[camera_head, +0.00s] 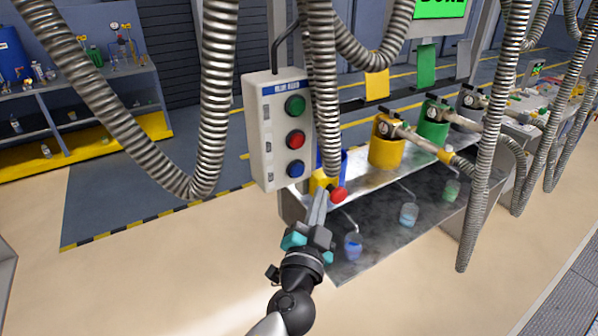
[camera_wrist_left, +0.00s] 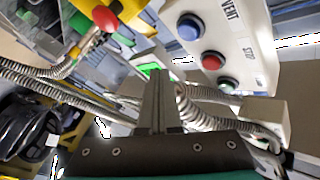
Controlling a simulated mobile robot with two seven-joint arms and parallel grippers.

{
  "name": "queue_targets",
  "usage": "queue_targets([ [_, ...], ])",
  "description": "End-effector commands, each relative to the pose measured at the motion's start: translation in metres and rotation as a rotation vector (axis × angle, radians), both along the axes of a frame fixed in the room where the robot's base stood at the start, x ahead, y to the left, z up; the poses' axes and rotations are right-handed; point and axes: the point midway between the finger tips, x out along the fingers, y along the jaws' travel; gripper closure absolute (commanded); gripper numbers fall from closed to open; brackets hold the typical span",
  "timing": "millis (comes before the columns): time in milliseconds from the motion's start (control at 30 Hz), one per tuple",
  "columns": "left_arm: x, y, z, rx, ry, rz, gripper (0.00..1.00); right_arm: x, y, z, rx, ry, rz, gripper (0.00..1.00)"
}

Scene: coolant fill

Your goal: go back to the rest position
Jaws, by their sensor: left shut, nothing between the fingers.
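My left gripper (camera_head: 318,205) reaches up from the bottom middle of the head view. Its two fingers lie together and hold nothing; they also show shut in the left wrist view (camera_wrist_left: 157,90). The fingertips are below and right of a white control box (camera_head: 262,150), which has a green button (camera_head: 295,104), a red button (camera_head: 295,137) and a blue button (camera_head: 295,169). A red knob (camera_head: 338,194) shows just right of the fingertips; I cannot tell how far apart they are in depth. My right gripper is not in view.
A metal bench (camera_head: 385,235) carries yellow (camera_head: 386,152) and green (camera_head: 432,133) containers, with cups on its lower level. Ribbed hoses (camera_head: 218,95) hang across the front, one close (camera_head: 325,90) beside the control box. A shelf (camera_head: 85,80) stands back left. Floor at lower left is clear.

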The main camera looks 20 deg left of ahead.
Motion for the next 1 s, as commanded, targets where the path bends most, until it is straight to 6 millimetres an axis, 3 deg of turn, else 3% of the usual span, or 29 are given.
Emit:
queue_targets([
  [233, 0.0, 0.0, -0.004, -0.001, 0.007, -0.001, 1.0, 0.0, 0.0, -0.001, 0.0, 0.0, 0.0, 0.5],
  [367, 0.001, 0.0, -0.044, -0.007, 0.083, -0.01, 1.0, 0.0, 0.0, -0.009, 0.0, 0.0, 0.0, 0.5],
  [467, -0.002, -0.001, -0.107, -0.021, 0.201, -0.024, 1.0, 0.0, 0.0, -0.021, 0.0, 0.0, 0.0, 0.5],
  [533, -0.009, 0.0, -0.162, -0.036, 0.305, -0.034, 1.0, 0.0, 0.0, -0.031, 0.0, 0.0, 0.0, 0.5],
  [667, -0.034, 0.002, -0.26, -0.073, 0.498, -0.045, 1.0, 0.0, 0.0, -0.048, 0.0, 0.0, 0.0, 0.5],
  [800, -0.076, 0.008, -0.36, -0.121, 0.7, -0.045, 1.0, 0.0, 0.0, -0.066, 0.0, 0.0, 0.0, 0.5],
  [867, -0.099, 0.01, -0.4, -0.144, 0.784, -0.042, 1.0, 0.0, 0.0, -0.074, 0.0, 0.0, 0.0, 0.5],
  [1000, -0.162, 0.018, -0.488, -0.208, 0.98, -0.023, 1.0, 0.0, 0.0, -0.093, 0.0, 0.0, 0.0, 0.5],
])
